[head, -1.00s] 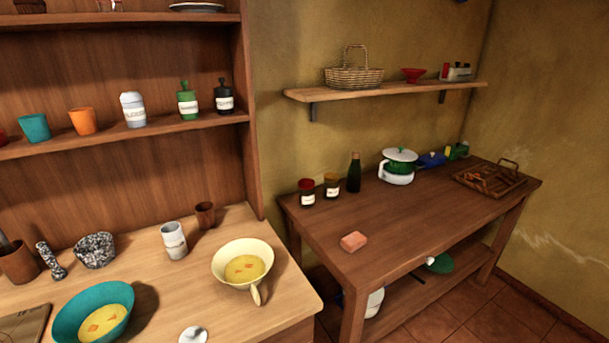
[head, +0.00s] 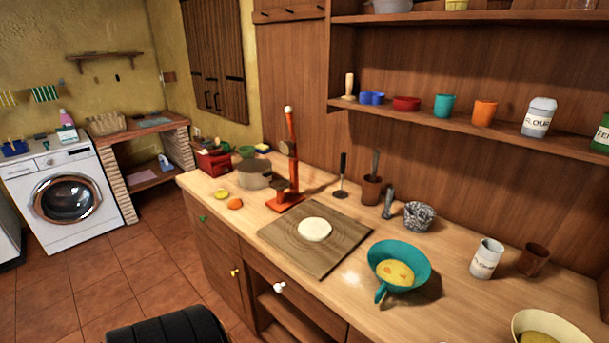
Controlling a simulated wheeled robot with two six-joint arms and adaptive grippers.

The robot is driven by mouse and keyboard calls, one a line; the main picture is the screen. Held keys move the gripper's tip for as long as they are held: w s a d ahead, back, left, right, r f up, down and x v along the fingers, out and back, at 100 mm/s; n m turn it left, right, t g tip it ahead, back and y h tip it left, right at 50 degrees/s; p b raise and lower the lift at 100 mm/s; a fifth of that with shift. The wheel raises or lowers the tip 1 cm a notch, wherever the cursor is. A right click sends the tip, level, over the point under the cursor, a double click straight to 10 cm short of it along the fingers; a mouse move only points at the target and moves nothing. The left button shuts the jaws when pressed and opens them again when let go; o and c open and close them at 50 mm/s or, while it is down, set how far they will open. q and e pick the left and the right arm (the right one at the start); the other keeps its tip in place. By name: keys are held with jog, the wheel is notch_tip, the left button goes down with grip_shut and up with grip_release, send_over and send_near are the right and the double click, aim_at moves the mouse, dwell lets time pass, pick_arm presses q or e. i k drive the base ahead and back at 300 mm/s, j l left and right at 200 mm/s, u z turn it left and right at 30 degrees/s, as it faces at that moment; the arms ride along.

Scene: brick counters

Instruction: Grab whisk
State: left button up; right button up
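I cannot make out a whisk for certain. A brown cup (head: 371,192) on the wooden counter holds an upright handled utensil (head: 375,163); its lower end is hidden in the cup. A dark-handled utensil (head: 342,172) stands upright left of the cup; its type is too small to tell. Neither of my grippers is in view.
A cutting board (head: 285,251) with pale dough (head: 314,229) lies on the counter. A teal pan (head: 411,264), an orange-red stand (head: 293,165), a pot (head: 255,175) and a speckled mortar (head: 418,216) stand around it. Tiled floor (head: 130,280) shows at left.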

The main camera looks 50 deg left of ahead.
aim_at(376, 155)
jog(key=u, duration=1.15)
jog(key=i+j, duration=0.1)
jog(key=j, duration=0.5)
jog(key=u, duration=0.05)
